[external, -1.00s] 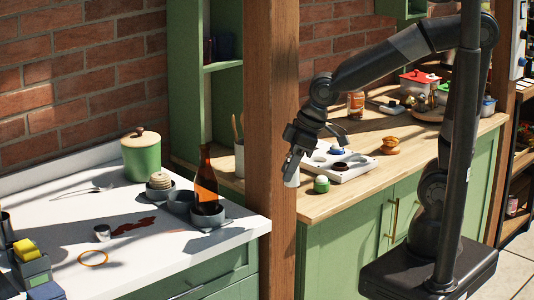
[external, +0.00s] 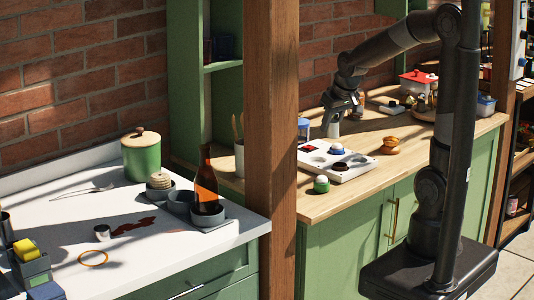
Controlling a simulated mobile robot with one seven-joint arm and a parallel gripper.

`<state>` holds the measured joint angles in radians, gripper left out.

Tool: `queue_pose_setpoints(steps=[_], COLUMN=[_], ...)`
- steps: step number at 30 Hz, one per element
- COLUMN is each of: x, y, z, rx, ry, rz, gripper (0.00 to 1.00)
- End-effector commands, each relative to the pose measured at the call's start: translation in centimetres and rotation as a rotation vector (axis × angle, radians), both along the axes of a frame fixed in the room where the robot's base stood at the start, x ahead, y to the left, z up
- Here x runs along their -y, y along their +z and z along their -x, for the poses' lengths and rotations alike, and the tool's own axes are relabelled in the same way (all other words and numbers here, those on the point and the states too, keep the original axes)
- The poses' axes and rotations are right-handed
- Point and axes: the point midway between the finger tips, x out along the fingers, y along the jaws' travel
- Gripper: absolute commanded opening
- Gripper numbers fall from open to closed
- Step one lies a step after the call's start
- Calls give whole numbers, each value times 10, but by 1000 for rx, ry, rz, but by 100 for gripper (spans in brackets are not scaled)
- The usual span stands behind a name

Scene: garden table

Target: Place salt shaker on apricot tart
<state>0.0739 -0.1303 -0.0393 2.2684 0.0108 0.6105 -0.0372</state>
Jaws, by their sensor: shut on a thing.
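My gripper (external: 336,117) is shut on a small pale cylinder, which I take as the salt shaker (external: 334,130). It hangs upright from the jaws, above or behind the back of the white tray; its exact height over the counter is hard to tell. The apricot tart cannot be told for certain at this size. A round orange-brown thing (external: 390,145) on the wooden counter, right of the tray, may be it.
The white tray (external: 352,174) holds a red square piece, a blue-and-white domed piece and a dark round one. A green-and-white round thing (external: 321,184) stands in front. A blue container (external: 303,128) is at the left, beside the wooden post (external: 271,150). A red-lidded pot (external: 418,84) stands farther back.

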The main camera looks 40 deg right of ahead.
Motion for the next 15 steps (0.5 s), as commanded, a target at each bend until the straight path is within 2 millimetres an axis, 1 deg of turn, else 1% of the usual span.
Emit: queue_pose_setpoints(steps=[1,4,7,8,9,11,12,14,15], x=[27,82,138,154,176,209,230,262,282], y=[-1,-1,-2,-2,-2,-2,-1,0,0], z=[-7,-14,-14,-13,-10,-5,0,9,16], rx=[-2,-1,-1,0,0,0,0,0,1], ry=[-87,-264,-441,-493,-561,-663,-730,-831,-894], rz=[1,3,2,3,3,4,5,5,4], gripper=[9,9,10,10,10,10,10,10,10])
